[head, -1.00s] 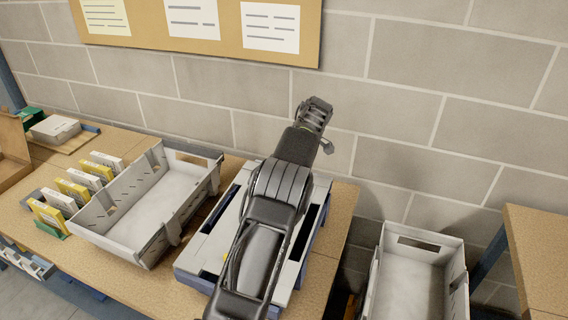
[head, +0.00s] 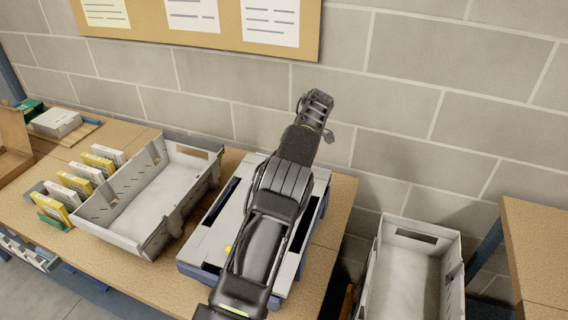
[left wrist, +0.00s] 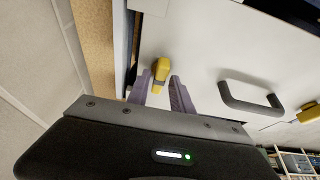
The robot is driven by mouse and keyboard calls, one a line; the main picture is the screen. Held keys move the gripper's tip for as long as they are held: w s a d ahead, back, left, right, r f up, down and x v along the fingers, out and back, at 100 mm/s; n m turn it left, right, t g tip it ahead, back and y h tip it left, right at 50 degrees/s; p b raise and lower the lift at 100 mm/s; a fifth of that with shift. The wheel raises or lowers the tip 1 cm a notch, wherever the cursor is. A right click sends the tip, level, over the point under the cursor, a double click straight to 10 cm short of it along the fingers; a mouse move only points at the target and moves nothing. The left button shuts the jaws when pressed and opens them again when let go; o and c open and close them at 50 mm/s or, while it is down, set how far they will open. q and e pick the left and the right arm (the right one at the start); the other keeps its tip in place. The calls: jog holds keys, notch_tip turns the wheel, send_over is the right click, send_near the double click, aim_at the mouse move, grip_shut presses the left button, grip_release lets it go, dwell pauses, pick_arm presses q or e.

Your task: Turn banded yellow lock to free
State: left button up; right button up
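A pale case (head: 216,232) with dark slots and a blue base stands on the wooden bench, with my dark arm across it. In the left wrist view, a yellow lock (left wrist: 161,70) sits on a white panel (left wrist: 205,50). My left gripper (left wrist: 161,79) is open, its two purple fingers on either side of this lock with gaps showing. A second yellow lock (left wrist: 308,113) is at the right edge, beyond a dark handle (left wrist: 250,100). I cannot tell clearly which lock is banded. In the head view my left fingertips cannot be made out. My right gripper is not in view.
A grey open bin (head: 128,236) stands left of the case, beside several white and yellow upright packets (head: 75,183). Another open bin (head: 372,290) is at the right, near a second wooden surface (head: 535,250). A block wall (head: 420,100) rises behind.

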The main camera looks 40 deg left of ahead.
pick_arm(q)
jog(key=shift+o, duration=0.7)
